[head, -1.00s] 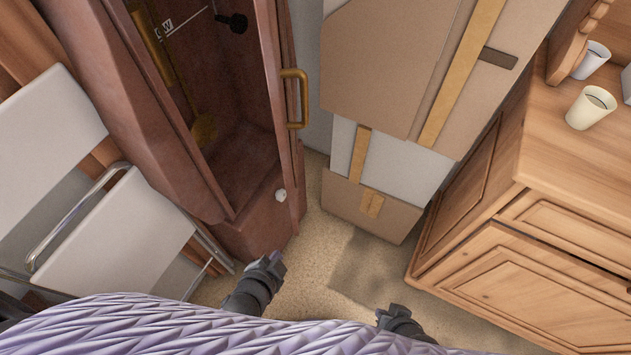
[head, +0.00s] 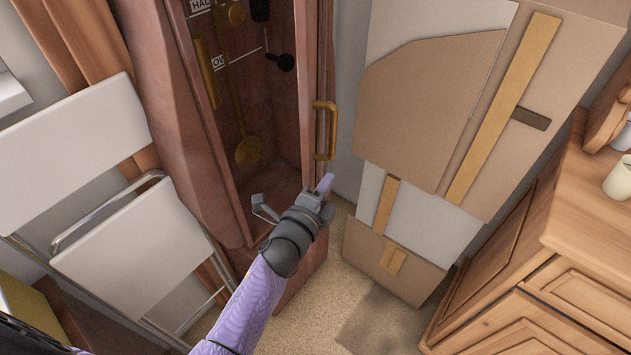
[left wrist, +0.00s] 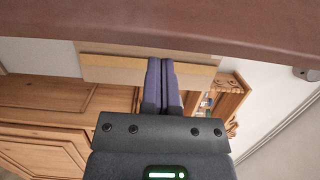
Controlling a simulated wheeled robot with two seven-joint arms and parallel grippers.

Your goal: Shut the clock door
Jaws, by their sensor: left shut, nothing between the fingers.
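The tall brown clock case (head: 172,110) stands open at the upper middle of the head view, with a brass pendulum (head: 248,150) inside. The clock door (head: 322,60) stands open at the right of the case, seen nearly edge-on, with a brass handle (head: 331,130). My left gripper (head: 327,183) is shut and empty, just below the handle and in front of the case's lower part. In the left wrist view its closed fingers (left wrist: 163,72) point towards a brown wooden surface (left wrist: 160,28); contact cannot be told. My right gripper is out of view.
Cardboard sheets (head: 425,110) lean on the wall right of the clock. A wooden dresser (head: 560,290) stands at the right with a cup (head: 618,180) on it. A white folding chair (head: 140,255) stands at the left. Bare floor (head: 340,300) lies between.

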